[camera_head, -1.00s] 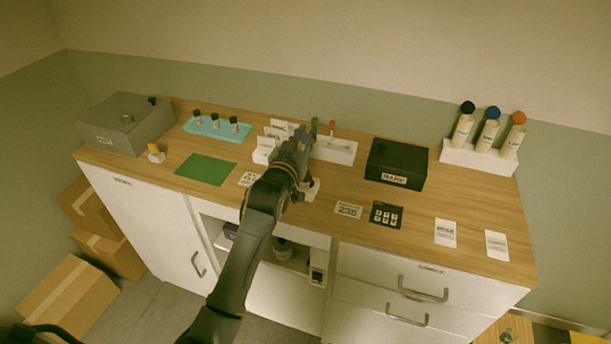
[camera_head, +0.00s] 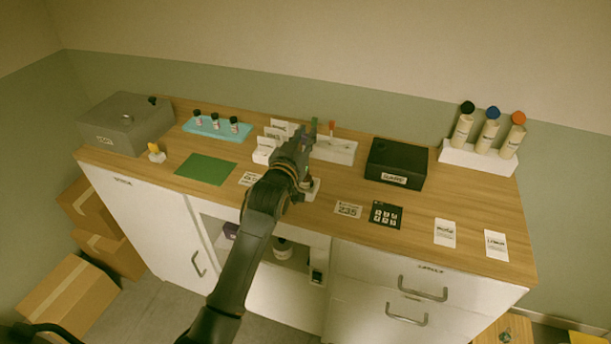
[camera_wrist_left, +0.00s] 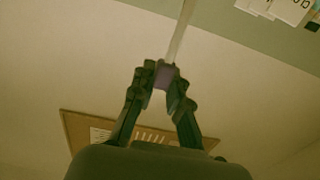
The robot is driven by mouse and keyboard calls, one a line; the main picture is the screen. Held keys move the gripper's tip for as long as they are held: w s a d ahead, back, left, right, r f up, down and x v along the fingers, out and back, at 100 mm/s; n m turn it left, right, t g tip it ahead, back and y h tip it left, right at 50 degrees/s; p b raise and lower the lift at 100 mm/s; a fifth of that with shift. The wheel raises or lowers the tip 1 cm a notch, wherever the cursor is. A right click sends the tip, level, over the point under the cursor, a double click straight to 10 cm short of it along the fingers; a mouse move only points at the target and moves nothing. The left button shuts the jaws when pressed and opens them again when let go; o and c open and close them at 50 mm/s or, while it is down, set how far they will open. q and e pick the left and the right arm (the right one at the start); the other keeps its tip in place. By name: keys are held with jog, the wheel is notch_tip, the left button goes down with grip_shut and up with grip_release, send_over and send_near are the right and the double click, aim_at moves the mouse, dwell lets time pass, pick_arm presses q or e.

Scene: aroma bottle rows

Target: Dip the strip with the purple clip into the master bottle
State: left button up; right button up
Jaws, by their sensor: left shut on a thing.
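My left gripper (camera_head: 304,143) is over the middle of the counter and shut on the purple clip (camera_wrist_left: 165,75). A pale, narrow strip (camera_wrist_left: 181,28) extends from the clip in the left wrist view. In the head view the strip cannot be made out against the gripper. A white piece (camera_head: 314,188) shows partly beside my wrist; my arm hides the rest. I cannot tell which bottle is the master bottle. My right gripper is not in view.
A white holder (camera_head: 345,157) with green and red clips stands behind the gripper. A black box (camera_head: 396,163) is to its right. Several small vials stand on a teal tray (camera_head: 193,127). Three capped bottles stand in a white rack (camera_head: 462,157). A green mat (camera_head: 205,169) lies left.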

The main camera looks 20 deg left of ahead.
pick_arm(q)
jog(key=shift+f+b, duration=1.15)
jog(key=shift+f, duration=0.85)
jog(key=shift+r, duration=0.2)
notch_tip(320, 180, up, 8)
jog(key=p, duration=0.8)
jog(key=shift+r, duration=0.1)
